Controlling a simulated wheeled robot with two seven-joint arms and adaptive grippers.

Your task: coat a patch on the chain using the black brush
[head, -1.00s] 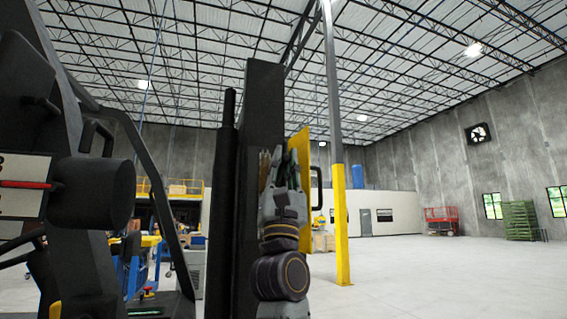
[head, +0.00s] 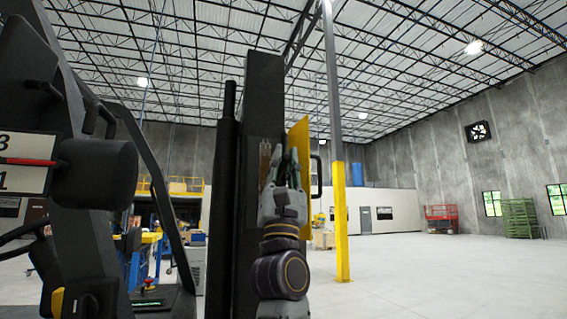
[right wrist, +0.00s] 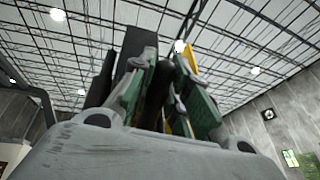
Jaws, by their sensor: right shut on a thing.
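My right gripper (head: 283,162) is raised in front of the tall black mast (head: 264,90) of a forklift-like machine, fingers pointing up. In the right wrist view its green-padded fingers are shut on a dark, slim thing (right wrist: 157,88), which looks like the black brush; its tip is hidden. A small brownish patch (head: 265,152) shows beside the fingers against the mast; I cannot tell whether it is bristles or part of the machine. I cannot make out the chain clearly. I cannot tell whether the brush touches anything. My left gripper is not in view.
A yellow panel (head: 303,140) and a black handle (head: 319,173) are just right of the fingers. Black machine parts (head: 95,175) fill the left side. A yellow-and-grey pillar (head: 340,220) stands behind. The floor to the right is open.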

